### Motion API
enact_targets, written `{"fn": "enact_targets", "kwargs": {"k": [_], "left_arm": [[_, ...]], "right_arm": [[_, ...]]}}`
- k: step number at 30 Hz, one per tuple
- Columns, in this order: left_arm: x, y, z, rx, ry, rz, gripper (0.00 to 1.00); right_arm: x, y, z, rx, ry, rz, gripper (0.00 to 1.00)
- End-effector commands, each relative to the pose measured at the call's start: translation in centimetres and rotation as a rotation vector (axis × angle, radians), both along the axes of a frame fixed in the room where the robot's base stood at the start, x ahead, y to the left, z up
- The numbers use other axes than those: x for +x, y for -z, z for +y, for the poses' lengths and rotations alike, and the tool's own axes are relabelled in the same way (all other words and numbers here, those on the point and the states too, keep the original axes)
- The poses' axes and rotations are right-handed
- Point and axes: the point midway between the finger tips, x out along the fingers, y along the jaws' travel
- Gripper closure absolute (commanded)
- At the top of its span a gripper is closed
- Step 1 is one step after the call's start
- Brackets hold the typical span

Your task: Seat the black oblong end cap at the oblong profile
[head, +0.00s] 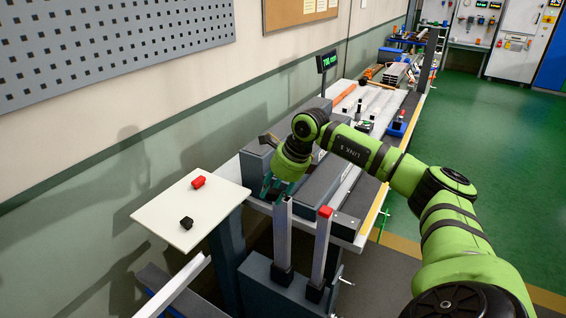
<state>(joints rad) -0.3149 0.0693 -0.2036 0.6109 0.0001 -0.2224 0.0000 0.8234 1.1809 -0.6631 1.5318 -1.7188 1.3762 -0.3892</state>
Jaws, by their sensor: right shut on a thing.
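My right gripper (270,188) hangs with its fingers down, just left of and close to the top of the left upright profile (282,233). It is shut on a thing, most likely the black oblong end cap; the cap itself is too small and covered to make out. The left profile stands upright in a dark base, with no cap clearly visible on its top. A second upright profile (320,250) to its right bears a red cap (325,212). My left gripper is out of view.
A white tray table (165,208) at the left holds a red cap (198,182) and a black cap (186,222), set apart. A long bench (340,228) with grey machine blocks runs behind the profiles. A display (327,62) stands farther back.

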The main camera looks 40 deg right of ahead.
Motion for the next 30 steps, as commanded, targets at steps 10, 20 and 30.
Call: {"fn": "enact_targets", "kwargs": {"k": [10,20,30], "left_arm": [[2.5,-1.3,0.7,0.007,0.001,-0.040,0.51],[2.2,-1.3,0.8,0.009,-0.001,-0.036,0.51],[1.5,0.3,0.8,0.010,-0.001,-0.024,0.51]], "right_arm": [[0.8,-4.2,-3.7,-0.001,0.309,0.003,0.77],[0.8,-4.2,-3.7,0.005,0.308,0.002,0.77],[0.9,-2.1,-3.6,0.007,0.307,0.000,0.77]]}}
